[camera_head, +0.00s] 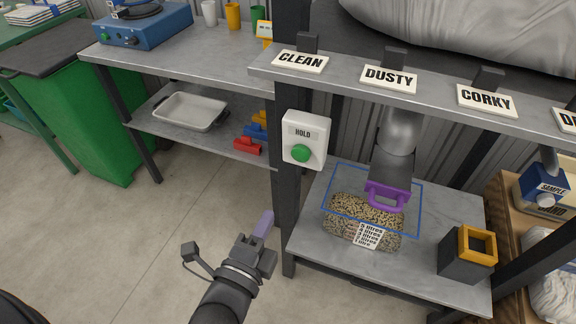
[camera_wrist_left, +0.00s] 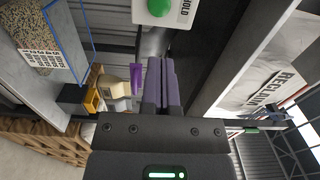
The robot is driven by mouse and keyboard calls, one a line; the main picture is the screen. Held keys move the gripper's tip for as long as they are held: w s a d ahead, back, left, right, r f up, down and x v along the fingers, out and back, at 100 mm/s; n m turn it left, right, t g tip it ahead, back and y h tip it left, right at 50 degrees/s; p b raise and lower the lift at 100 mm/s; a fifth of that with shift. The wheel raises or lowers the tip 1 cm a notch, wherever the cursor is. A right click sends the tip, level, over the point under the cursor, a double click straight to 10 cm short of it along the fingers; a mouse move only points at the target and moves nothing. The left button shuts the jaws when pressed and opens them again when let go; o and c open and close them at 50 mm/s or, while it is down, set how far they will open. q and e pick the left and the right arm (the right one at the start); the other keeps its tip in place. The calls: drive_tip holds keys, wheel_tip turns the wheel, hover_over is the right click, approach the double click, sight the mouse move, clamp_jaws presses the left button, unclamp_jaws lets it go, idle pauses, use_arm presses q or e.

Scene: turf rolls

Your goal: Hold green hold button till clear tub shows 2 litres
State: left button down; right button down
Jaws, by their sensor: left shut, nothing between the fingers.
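The green button (camera_head: 300,153) sits on a white box labelled HOLD (camera_head: 305,128), fixed to a dark post. In the left wrist view the button (camera_wrist_left: 158,7) is at the top edge, beyond the fingertips. The clear tub (camera_head: 418,200) with a blue rim stands on the low shelf and holds speckled grain (camera_head: 345,207). Its white label (camera_head: 369,236) carries several litre lines; I cannot tell exactly which line the grain reaches. My left gripper (camera_head: 264,222) is shut and empty, below and left of the button, apart from it. Its purple-grey fingers also show in the wrist view (camera_wrist_left: 162,80). My right gripper is not in view.
A grey chute (camera_head: 397,135) with a purple handle (camera_head: 387,195) hangs over the tub under the DUSTY sign (camera_head: 389,77). A dark box with an orange rim (camera_head: 467,255) stands right of the tub. The floor left of the post is clear.

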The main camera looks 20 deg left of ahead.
sight(299, 156)
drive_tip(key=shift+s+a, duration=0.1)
